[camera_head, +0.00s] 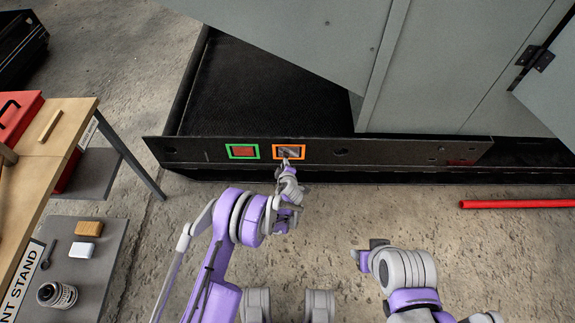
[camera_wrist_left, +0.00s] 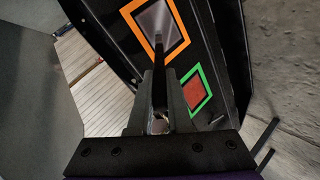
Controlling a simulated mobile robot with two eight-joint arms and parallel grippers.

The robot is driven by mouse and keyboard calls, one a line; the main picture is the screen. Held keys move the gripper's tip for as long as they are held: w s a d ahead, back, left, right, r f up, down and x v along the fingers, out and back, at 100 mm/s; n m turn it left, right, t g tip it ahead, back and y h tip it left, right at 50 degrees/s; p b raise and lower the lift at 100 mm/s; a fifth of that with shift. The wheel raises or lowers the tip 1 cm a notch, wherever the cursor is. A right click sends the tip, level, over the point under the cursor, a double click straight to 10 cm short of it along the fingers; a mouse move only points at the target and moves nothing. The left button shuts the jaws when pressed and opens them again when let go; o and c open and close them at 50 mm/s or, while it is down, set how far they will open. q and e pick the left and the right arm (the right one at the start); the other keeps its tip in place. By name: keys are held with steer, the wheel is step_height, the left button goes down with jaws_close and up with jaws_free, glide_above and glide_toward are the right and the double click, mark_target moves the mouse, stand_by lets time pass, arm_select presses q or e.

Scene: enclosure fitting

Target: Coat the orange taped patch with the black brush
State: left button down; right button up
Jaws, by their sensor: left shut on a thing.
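The orange taped patch (camera_head: 289,152) is on the black base rail of the enclosure, a tape frame around a grey, shiny face. It also shows at the top of the left wrist view (camera_wrist_left: 158,24). My left gripper (camera_head: 286,166) is just in front of its lower edge. In the left wrist view my left gripper (camera_wrist_left: 160,100) is shut on the slim black brush (camera_wrist_left: 158,70), whose tip overlaps the patch; I cannot tell whether it touches. My right gripper (camera_head: 372,247) hangs over the floor at the lower right, its jaws unclear.
A green taped patch (camera_head: 243,151) with a red-brown face is left of the orange one. Grey cabinet doors (camera_head: 450,70) stand above. A stand (camera_head: 75,275) at left holds a jar (camera_head: 57,294) and small blocks. A red bar (camera_head: 515,204) lies at right.

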arm_select(q)
steer(key=shift+a, duration=0.4)
steer(key=shift+s, duration=0.15)
steer(key=shift+s+p, duration=0.3)
steer(key=shift+s, duration=2.65)
steer(key=s, duration=0.3)
